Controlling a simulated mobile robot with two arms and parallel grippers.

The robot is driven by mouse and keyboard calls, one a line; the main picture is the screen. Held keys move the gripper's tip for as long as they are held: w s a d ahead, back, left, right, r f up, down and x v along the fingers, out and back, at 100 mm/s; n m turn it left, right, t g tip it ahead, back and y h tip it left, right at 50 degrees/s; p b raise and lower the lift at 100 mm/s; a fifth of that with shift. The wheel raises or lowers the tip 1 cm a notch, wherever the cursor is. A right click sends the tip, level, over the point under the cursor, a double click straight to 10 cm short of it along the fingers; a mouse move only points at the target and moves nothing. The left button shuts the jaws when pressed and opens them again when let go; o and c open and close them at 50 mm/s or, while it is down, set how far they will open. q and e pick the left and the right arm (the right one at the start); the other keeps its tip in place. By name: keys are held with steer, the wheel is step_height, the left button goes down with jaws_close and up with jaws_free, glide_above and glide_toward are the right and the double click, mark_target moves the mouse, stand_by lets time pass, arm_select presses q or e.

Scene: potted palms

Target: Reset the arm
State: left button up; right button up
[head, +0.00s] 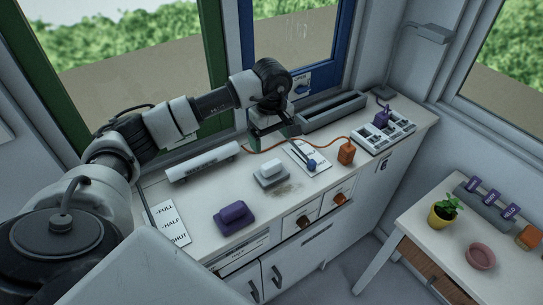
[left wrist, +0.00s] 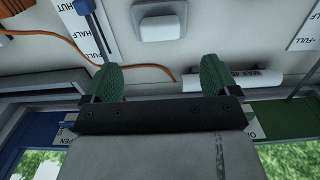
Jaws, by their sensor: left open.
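My left arm comes in from the left over the counter (head: 200,195). My left gripper (head: 275,130) is near the back of the counter, beside the window frames. In the left wrist view its two green finger pads (left wrist: 158,78) stand wide apart with nothing between them. A white block on a grey base (head: 270,173) lies in front of the gripper; it also shows in the left wrist view (left wrist: 159,22). A blue-knobbed lever (head: 310,162) on a marked card is to the gripper's right. My right gripper is not in view.
A white cylinder (head: 203,162), a purple block (head: 233,217), an orange block (head: 346,153) with a cable and a white slotted rack (head: 370,143) are on the counter. A side table at right holds a potted plant (head: 445,211) and a pink bowl (head: 480,257).

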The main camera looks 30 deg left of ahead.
arm_select(q)
steer(key=shift+r, duration=0.95)
